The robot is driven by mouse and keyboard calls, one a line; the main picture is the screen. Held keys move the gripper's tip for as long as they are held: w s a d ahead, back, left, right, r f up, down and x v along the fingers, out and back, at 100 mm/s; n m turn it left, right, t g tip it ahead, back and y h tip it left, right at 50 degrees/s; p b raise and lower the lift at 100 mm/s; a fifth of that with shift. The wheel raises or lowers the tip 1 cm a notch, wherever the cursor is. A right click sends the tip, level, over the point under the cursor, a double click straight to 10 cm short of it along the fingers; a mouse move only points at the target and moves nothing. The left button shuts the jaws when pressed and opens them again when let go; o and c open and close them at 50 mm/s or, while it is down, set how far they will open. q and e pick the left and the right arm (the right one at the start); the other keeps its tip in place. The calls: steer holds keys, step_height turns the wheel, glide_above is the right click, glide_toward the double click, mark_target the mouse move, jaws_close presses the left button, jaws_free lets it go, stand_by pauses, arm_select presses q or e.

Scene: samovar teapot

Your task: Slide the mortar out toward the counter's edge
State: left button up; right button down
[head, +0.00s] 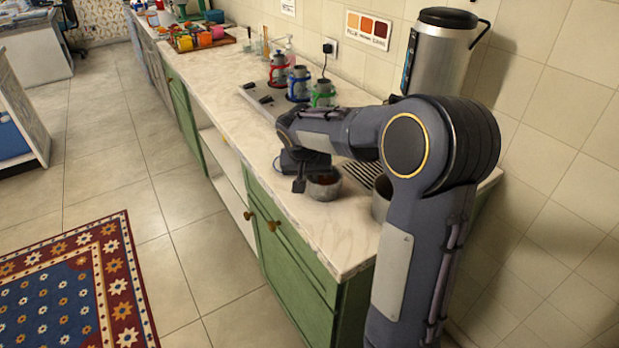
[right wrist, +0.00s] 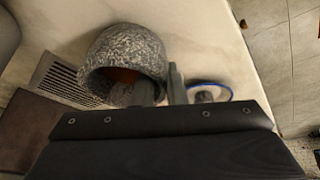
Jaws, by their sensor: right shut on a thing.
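The mortar is a speckled grey stone bowl with something orange-brown inside. In the head view the mortar (head: 325,190) stands on the pale counter (head: 318,222), a little back from the front edge. In the right wrist view the mortar (right wrist: 137,45) fills the upper left, its mouth toward the camera. My right gripper (head: 304,180) is at the mortar's left side. In the right wrist view this gripper (right wrist: 162,85) is shut on the mortar's wall, one finger inside the mouth and one outside. My left gripper is not in view.
A blue-rimmed round item (right wrist: 208,86) lies close beside the outer finger. A drain grate (head: 361,174) lies behind the mortar. A metal pot (head: 381,207), partly hidden by my arm, stands to the right. The counter's front strip is clear.

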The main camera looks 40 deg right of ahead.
steer(key=c, duration=1.4)
jaws_free()
steer(key=v, duration=0.7)
steer(key=shift+s+a+r+p, duration=0.1)
steer(key=shift+a+r+p, duration=0.05)
steer(key=shift+r+p, duration=0.2)
steer(key=s+a+n+t+y+p, duration=0.1)
steer(key=s+a+n+y+p, duration=0.1)
steer(key=s+a, duration=0.3)
steer(key=s+a+r+n+t+y+p, duration=0.1)
steer(key=s+a+n+y+p, duration=0.1)
steer(key=s+a, duration=0.4)
steer(key=s+a+r+n+t+y+p, duration=0.1)
steer(key=s+a, duration=0.4)
steer(key=s, duration=0.7)
steer(key=shift+s+a+n+y+p, duration=0.15)
steer(key=shift+n+y+p, duration=0.15)
steer(key=shift+y+p, duration=0.25)
steer(key=shift+s+a+n+y+p, duration=0.15)
steer(key=shift+n+y+p, duration=0.2)
steer(key=shift+y, duration=0.3)
